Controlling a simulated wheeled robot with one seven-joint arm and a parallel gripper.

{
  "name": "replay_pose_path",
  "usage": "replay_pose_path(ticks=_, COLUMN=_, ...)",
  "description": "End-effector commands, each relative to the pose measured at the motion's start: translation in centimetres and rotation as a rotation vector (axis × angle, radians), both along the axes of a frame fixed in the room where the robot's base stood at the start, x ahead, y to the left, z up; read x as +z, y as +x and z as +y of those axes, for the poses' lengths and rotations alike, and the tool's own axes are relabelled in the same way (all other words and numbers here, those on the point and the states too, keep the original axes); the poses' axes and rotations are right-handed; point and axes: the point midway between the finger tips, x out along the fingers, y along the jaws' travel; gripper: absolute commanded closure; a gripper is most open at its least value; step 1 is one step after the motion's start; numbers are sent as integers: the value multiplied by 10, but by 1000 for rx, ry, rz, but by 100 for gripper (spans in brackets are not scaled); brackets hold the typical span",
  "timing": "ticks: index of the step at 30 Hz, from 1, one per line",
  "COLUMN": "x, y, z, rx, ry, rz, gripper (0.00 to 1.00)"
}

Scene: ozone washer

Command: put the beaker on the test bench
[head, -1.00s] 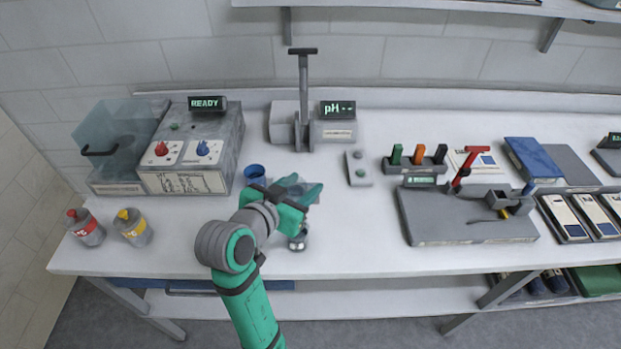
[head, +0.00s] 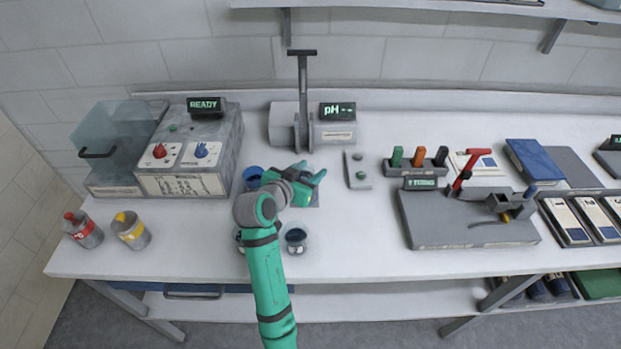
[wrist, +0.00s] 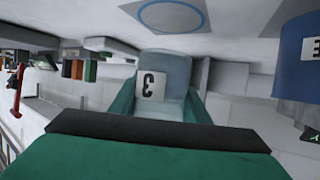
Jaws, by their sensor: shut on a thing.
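My gripper (head: 308,178) is over the middle of the bench (head: 350,235), in front of the pH unit. In the wrist view, my gripper (wrist: 160,103) has its teal fingers on either side of a clear, pale beaker (wrist: 178,68) labelled 3. That view is upside down, and the beaker looks upright. A blue-ringed circle (wrist: 172,15) lies on the white surface close to it. I cannot tell whether the beaker touches the surface. In the head view the held beaker is mostly hidden by my gripper.
A blue cup (head: 252,176) stands close left of my gripper; it also shows in the wrist view (wrist: 298,55). A dark-filled beaker (head: 295,239) stands in front, with another partly behind my arm. The pH unit (head: 335,131) is behind; a small button box (head: 357,171) is right.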

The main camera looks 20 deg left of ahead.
Motion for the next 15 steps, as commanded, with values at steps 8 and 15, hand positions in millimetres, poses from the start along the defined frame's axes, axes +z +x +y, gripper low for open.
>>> replay_pose_path(ticks=8, x=-22, y=7, z=-1, rx=-2, ry=-2, rz=2, gripper=89)
replay_pose_path(ticks=15, x=-39, y=7, z=0, rx=-2, ry=0, rz=-2, gripper=89)
